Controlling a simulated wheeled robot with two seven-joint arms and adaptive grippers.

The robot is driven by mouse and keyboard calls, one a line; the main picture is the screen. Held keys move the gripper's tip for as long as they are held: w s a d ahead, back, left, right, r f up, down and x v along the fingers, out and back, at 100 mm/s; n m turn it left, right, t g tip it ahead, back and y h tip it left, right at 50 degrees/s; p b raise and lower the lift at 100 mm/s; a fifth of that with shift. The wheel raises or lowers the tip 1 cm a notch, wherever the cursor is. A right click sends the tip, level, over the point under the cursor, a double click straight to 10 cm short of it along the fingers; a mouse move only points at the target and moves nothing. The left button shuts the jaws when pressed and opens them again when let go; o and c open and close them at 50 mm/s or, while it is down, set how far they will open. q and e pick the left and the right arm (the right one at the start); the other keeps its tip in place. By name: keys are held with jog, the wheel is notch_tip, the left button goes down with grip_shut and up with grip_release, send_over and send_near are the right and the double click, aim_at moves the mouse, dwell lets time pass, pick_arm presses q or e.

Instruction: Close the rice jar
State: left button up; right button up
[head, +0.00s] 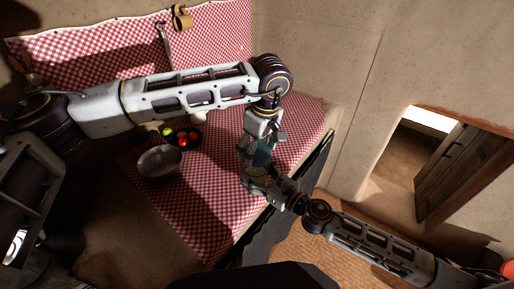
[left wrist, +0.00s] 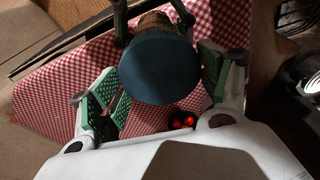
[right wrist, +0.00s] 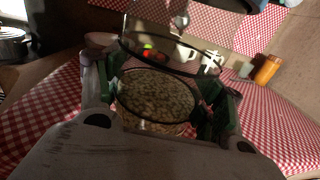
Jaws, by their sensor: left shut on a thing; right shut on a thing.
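The rice jar (right wrist: 155,98) is clear glass with pale grain inside, and its mouth is open in the right wrist view. My right gripper (right wrist: 163,105) is shut on the jar, with a finger on each side. The round dark blue lid (left wrist: 160,68) is between the fingers of my left gripper (left wrist: 160,88), which is shut on it. In the head view my left gripper (head: 262,150) is just above my right gripper (head: 258,182). A dark blue edge shows at the top of the right wrist view, so the lid looks raised apart from the mouth.
A red checked cloth (head: 225,215) covers the counter. A metal bowl (head: 160,163) and a dark bowl of red and green produce (head: 187,139) stand left of the grippers. An orange bottle (right wrist: 267,70) stands at the back. A yellow mug (head: 182,18) hangs on the wall.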

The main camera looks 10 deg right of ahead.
pick_arm(q)
jog(key=shift+f, duration=0.35)
pick_arm(e)
jog(key=c, duration=0.4)
pick_arm(q)
jog(key=shift+a+m+h, duration=0.1)
jog(key=shift+m+h, duration=0.2)
jog(key=shift+m, duration=2)
jog(key=m, duration=0.4)
jog(key=shift+m+h, duration=0.3)
jog(key=m, duration=0.5)
jog(key=shift+a+h, duration=0.1)
jog(key=shift+h, duration=0.3)
jog(key=shift+w+a+m+h, duration=0.1)
jog(key=shift+m+h, duration=0.05)
jog(key=shift+m, duration=1.15)
jog(key=shift+w+m+h, duration=0.1)
jog(key=shift+m+h, duration=0.05)
jog(key=shift+m, duration=1.15)
jog(key=o, duration=0.8)
jog(key=shift+s, duration=0.1)
